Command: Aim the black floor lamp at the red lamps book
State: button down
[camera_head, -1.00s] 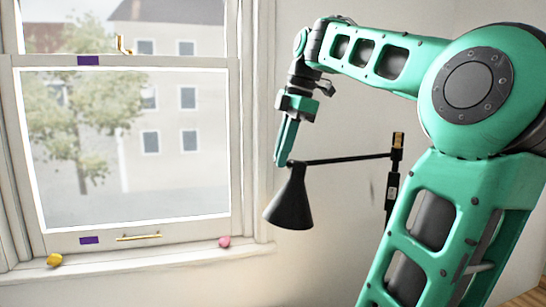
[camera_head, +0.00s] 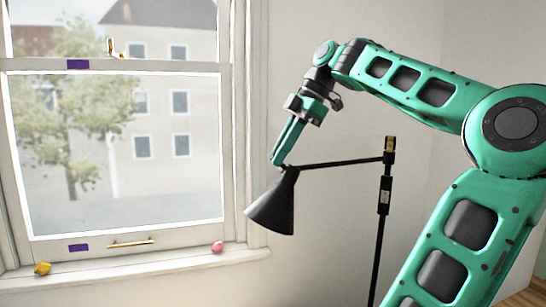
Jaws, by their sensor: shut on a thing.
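The black floor lamp has a cone-shaped shade (camera_head: 272,205), a thin horizontal arm (camera_head: 340,163) and an upright pole (camera_head: 381,230) at right. The shade hangs from the arm's left end, its open side facing down and to the left. My gripper (camera_head: 280,158) points down and is shut on the lamp at the top of the shade, where shade and arm meet. The exact grip is small and partly hidden by the fingers. The lamp's base is out of view. No red lamps book shows in this view.
A white sash window (camera_head: 115,150) fills the left side. A yellow object (camera_head: 43,268) and a pink object (camera_head: 217,247) sit on its sill (camera_head: 130,265). A plain wall stands behind the lamp. A wooden surface (camera_head: 527,298) shows at the lower right corner.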

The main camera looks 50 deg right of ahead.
jog(key=shift+s+d+r+y, duration=0.1)
jog(key=shift+d+r+y, duration=0.05)
jog(key=shift+d+y, duration=0.2)
jog(key=shift+a, duration=0.1)
dwell(0.4)
jog(key=c, duration=1.8)
grip_release()
jog(key=v, duration=1)
jog(key=shift+s+d+r, duration=0.2)
jog(key=shift+s+d, duration=0.05)
